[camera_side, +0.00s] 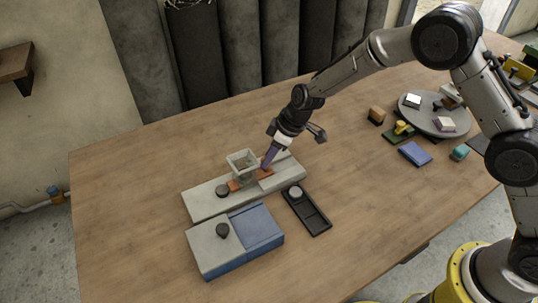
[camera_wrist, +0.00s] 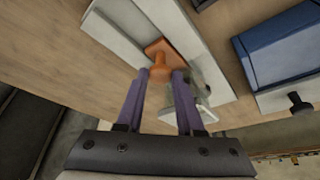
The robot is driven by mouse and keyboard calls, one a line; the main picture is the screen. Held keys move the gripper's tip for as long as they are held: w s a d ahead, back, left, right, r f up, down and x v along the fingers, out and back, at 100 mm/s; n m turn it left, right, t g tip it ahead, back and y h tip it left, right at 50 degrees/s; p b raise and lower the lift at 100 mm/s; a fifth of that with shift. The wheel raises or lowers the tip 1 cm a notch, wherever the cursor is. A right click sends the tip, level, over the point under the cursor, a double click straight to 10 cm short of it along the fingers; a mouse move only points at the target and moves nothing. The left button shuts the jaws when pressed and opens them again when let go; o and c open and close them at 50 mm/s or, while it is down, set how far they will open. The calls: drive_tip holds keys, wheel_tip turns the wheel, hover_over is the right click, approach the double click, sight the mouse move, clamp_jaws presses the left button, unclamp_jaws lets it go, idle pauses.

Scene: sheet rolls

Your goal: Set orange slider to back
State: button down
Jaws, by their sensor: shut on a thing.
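The orange slider (camera_side: 266,173) sits on a long pale grey base (camera_side: 203,207) in the side view. In the wrist view the slider's round knob (camera_wrist: 160,72) stands up from a flat orange plate. My gripper (camera_side: 266,165) reaches down to it with purple fingers. In the wrist view my gripper (camera_wrist: 161,76) has one fingertip on each side of the knob and is shut on it. The fingers partly hide the slider in the side view.
In front are a blue box (camera_side: 258,224) with a grey cover and a black tray (camera_side: 311,214) holding a round grey piece. A round grey table (camera_side: 426,120) with small objects stands at right. The table's left side is clear.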

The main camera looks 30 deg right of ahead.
drive_tip(key=d, duration=0.7)
drive_tip(key=shift+d, duration=0.35)
drive_tip(key=c, duration=0.5)
unclamp_jaws()
drive_tip(key=shift+r, duration=0.1)
drive_tip(key=shift+s+r, duration=0.1)
drive_tip(key=shift+r, duration=0.2)
drive_tip(key=v, duration=1.3)
drive_tip(key=shift+d, duration=0.1)
